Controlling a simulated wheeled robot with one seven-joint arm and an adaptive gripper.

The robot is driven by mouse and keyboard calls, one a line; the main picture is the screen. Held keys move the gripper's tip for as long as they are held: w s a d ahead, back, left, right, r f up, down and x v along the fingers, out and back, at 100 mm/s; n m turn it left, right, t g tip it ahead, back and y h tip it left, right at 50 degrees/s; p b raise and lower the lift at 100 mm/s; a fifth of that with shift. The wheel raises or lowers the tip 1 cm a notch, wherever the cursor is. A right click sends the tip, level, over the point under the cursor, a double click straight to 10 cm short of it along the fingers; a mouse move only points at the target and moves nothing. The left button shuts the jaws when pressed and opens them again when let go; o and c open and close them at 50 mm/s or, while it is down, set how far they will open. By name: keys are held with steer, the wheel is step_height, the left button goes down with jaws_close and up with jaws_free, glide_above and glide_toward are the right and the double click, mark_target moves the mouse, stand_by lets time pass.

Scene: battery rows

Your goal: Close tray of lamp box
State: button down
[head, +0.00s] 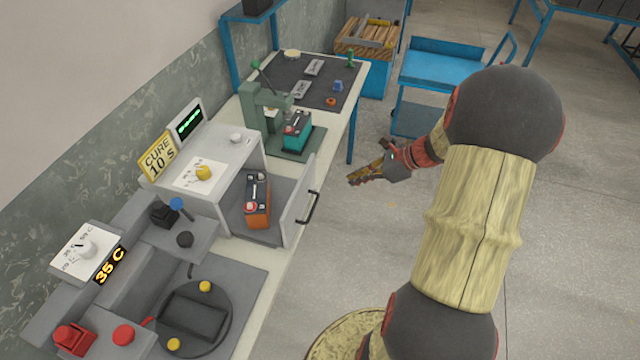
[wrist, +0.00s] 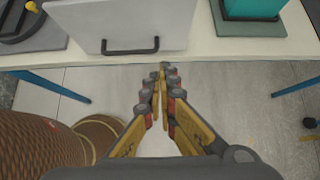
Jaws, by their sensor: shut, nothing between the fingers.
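The lamp box (head: 226,156) is a pale grey box on the bench, with a yellow "CURE 10 S" sign and a green-trace screen on top. Its tray (head: 273,231) is pulled out at the front, with an upright front panel and a dark handle (head: 309,207). An orange and black battery (head: 257,203) stands in the tray. In the wrist view, the tray's front panel (wrist: 120,22) and handle (wrist: 130,47) show at the top. My gripper (head: 352,181) is shut and empty, in the air to the right of the handle and apart from it. It also shows in the wrist view (wrist: 163,72).
A green press (head: 270,110) with a teal battery (head: 297,130) stands beyond the box. A grey station with a round dark plate (head: 225,310) is on the near side. A blue cart (head: 440,70) stands at the back.

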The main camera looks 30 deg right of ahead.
steer(key=w+a+r+b+x, duration=0.1)
steer(key=b+x, duration=0.3)
steer(key=x, duration=0.8)
steer(key=shift+w+a+r, duration=0.25)
steer(key=shift+w, duration=0.3)
steer(key=w+a, duration=0.4)
steer(key=w, duration=0.1)
steer(key=w+a+p, duration=0.1)
steer(key=w+a, duration=0.3)
steer(key=w, duration=0.1)
steer(key=w+a+p, duration=0.1)
steer(key=w+a, duration=0.3)
steer(key=w, duration=0.1)
steer(key=shift+w, duration=0.3)
steer(key=shift+r, duration=0.1)
